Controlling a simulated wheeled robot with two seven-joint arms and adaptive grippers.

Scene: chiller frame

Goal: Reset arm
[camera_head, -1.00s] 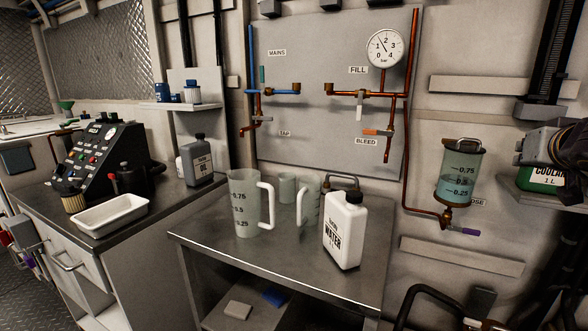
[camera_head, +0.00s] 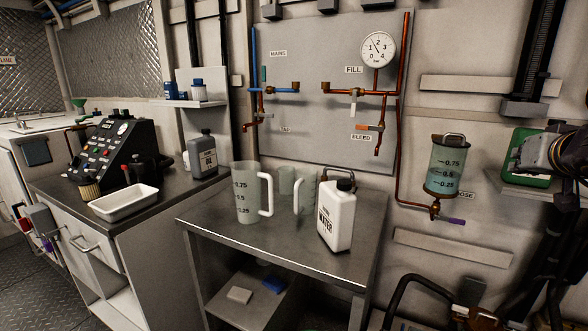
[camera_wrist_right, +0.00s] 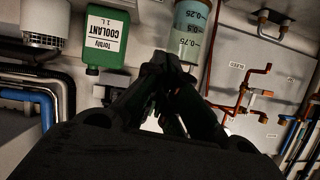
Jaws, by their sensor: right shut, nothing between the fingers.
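My right gripper (camera_head: 562,150) is at the right edge of the head view, partly cut off, in front of the green coolant container (camera_head: 526,155). In the right wrist view, the dark fingers of my right gripper (camera_wrist_right: 163,68) meet, with nothing held between them. The coolant container (camera_wrist_right: 107,38) shows apart from the fingers at upper left there. The clear dosing cylinder (camera_wrist_right: 193,35) shows behind the fingertips. My left gripper is not in view.
A steel table (camera_head: 285,240) holds a clear measuring jug (camera_head: 243,192), smaller clear vessels behind it and a white water container (camera_head: 336,218). The pipe panel with its gauge (camera_head: 378,49) is behind. The dosing cylinder (camera_head: 444,165) hangs on the wall at right. A white tray (camera_head: 124,203) stands at left.

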